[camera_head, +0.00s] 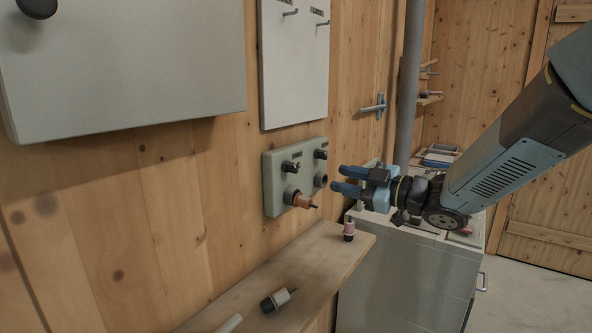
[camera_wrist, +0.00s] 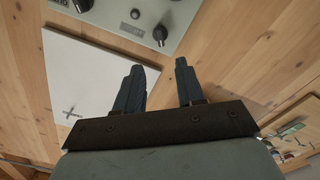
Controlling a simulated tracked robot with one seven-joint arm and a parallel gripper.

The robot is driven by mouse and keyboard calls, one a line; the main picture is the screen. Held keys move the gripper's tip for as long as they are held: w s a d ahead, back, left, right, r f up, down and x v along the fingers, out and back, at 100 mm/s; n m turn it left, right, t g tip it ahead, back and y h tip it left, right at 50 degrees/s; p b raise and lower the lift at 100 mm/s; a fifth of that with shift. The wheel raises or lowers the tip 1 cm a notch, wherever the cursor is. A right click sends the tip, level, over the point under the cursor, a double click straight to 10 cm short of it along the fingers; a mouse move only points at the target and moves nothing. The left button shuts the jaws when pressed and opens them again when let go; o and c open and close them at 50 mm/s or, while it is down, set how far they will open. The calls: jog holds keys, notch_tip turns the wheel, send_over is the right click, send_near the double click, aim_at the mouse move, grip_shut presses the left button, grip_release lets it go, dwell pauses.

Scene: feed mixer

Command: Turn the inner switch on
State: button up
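A grey-green control panel (camera_head: 275,184) is fixed to the wooden wall. It carries two dark switch knobs along its top, a left one (camera_head: 290,166) and a right one (camera_head: 320,154). Below them are a socket (camera_head: 320,180) and an orange plug (camera_head: 301,200). I cannot tell which knob is the inner switch. My gripper (camera_head: 337,179) is to the right of the panel, apart from it, with its blue fingers spread and empty. In the wrist view the fingers (camera_wrist: 159,64) are apart, and the panel (camera_wrist: 118,22) with a dark knob (camera_wrist: 160,33) lies beyond them.
A wooden shelf (camera_head: 330,255) below the panel holds a pink-and-black plug (camera_head: 349,230) and a black-and-white plug (camera_head: 277,300). A white hook board (camera_head: 293,75) hangs above the panel. A large grey box (camera_head: 120,60) juts out at upper left. A grey cabinet (camera_head: 400,275) stands at right.

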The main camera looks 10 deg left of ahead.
aim_at(296, 168)
jog(key=x, duration=1.3)
jog(key=shift+w+a, duration=0.15)
jog(key=shift+a, duration=0.05)
jog(key=shift+c, duration=0.4)
jog(key=shift+r, duration=0.1)
grip_shut()
